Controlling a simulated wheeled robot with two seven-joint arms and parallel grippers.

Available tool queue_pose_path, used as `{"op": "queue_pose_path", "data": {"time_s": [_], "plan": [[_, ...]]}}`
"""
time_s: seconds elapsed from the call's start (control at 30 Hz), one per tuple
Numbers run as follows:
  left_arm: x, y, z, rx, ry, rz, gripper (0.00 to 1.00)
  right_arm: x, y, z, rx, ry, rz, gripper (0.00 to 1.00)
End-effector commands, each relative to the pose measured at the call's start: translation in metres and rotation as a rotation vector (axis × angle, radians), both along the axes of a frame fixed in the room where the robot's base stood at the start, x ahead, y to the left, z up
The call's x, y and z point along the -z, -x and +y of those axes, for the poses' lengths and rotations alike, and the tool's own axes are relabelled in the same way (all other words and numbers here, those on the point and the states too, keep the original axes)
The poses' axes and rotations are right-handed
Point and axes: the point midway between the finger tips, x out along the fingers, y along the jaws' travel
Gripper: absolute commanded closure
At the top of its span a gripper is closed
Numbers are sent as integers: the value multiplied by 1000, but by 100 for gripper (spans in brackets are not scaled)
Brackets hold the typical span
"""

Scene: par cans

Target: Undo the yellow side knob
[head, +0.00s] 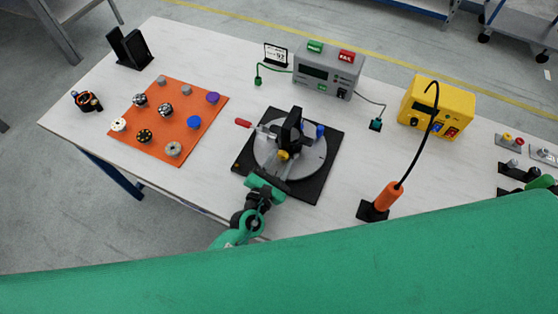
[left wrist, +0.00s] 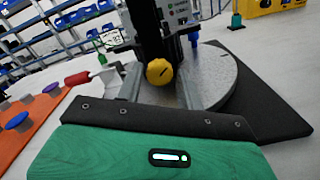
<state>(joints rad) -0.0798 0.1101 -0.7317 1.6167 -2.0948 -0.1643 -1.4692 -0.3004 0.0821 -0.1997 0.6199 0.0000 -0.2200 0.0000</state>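The yellow side knob (head: 283,155) is on the near side of a black upright fixture (head: 291,125), which stands on a round grey plate (head: 314,160). In the left wrist view the knob (left wrist: 159,72) faces me, with a dark slot mark. My left gripper (head: 274,174) is at the near edge of the plate, pointing at the knob. Its two grey fingers (left wrist: 161,84) are apart, one either side of the knob in the picture. I see no finger contact with the knob; the exact depth is unclear. My right gripper is not visible.
A black mat (head: 325,180) lies under the plate. A red-handled clamp (head: 243,123) is to its left, an orange mat (head: 182,102) with several knobs further left. A grey tester box (head: 328,74), yellow station (head: 436,108) and orange-handled tool (head: 388,196) stand behind and right.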

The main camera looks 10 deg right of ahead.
Motion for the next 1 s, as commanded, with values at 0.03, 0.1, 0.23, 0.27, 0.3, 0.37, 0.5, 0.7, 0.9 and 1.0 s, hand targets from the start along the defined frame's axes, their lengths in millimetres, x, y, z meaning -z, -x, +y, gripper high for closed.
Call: {"op": "queue_pose_path", "data": {"time_s": [0.03, 0.1, 0.23, 0.27, 0.3, 0.37, 0.5, 0.7, 0.9, 1.0], "plan": [[0, 0, 0, 0, 0, 0, 63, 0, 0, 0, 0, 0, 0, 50], [0, 0, 0, 0, 0, 0, 68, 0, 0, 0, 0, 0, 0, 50], [0, 0, 0, 0, 0, 0, 94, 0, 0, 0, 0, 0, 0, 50], [0, 0, 0, 0, 0, 0, 95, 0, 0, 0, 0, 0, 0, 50], [0, 0, 0, 0, 0, 0, 95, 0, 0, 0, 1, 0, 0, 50], [0, 0, 0, 0, 2, 1, 95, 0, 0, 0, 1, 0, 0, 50], [0, 0, 0, 0, 19, 13, 95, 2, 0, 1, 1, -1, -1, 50], [1, 0, 0, 0, 95, 63, 95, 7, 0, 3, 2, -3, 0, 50], [2, 0, 1, 0, 216, 146, 95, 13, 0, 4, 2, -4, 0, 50], [2, 0, 1, 0, 279, 188, 95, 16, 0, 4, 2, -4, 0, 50]]}}
